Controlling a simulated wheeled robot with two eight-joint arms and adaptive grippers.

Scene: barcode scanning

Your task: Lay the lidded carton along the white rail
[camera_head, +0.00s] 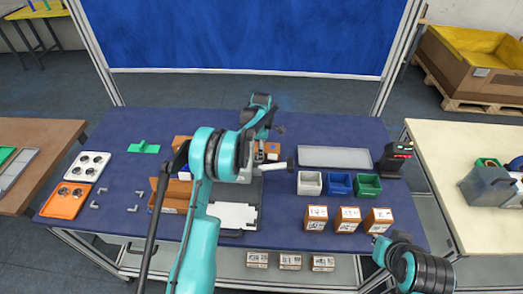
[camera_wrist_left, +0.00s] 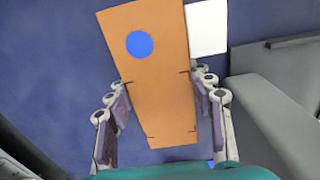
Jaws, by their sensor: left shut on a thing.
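The carton (camera_wrist_left: 150,70) is an orange-brown box with a round blue mark on its top face, in the left wrist view. My left gripper (camera_wrist_left: 160,95) has one finger on each long side of it and is shut on it. In the head view my left arm crosses the middle of the table and hides much of the gripper and the carton.
White (camera_head: 310,183), blue (camera_head: 339,184) and green (camera_head: 367,186) bins stand before the bar. A black device with red lights (camera_head: 395,158) stands right of it. Several labelled brown boxes (camera_head: 347,219) stand at the front right. White (camera_head: 88,166) and orange (camera_head: 66,200) trays lie left.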

